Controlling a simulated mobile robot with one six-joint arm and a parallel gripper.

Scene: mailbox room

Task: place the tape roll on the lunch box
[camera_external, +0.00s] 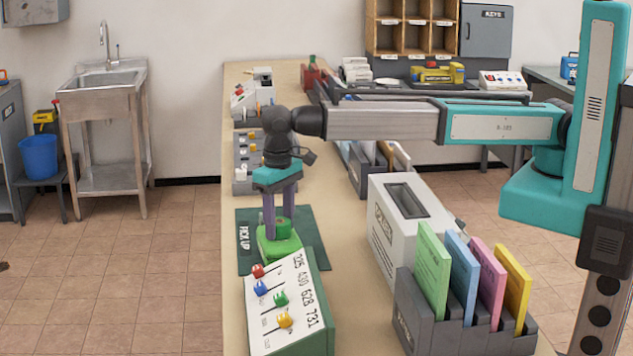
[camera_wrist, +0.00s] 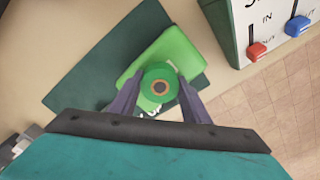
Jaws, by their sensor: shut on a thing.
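My gripper (camera_external: 279,222) points down and is shut on a green tape roll. In the wrist view the tape roll (camera_wrist: 160,76), with a brown-rimmed hole at its middle, sits between the two fingers (camera_wrist: 160,96). A bright green lunch box (camera_external: 278,246) lies directly below the fingers; it also shows in the wrist view (camera_wrist: 178,48), partly hidden by the roll. The roll is over the lunch box; I cannot tell whether it rests on it or hangs just above.
The lunch box lies on a dark green PICK UP mat (camera_external: 313,237). A panel with coloured sliders (camera_external: 285,305) stands close in front. To the right are a grey-white slotted box (camera_external: 383,243) and a rack of coloured folders (camera_external: 447,335). Several switch boxes stand behind.

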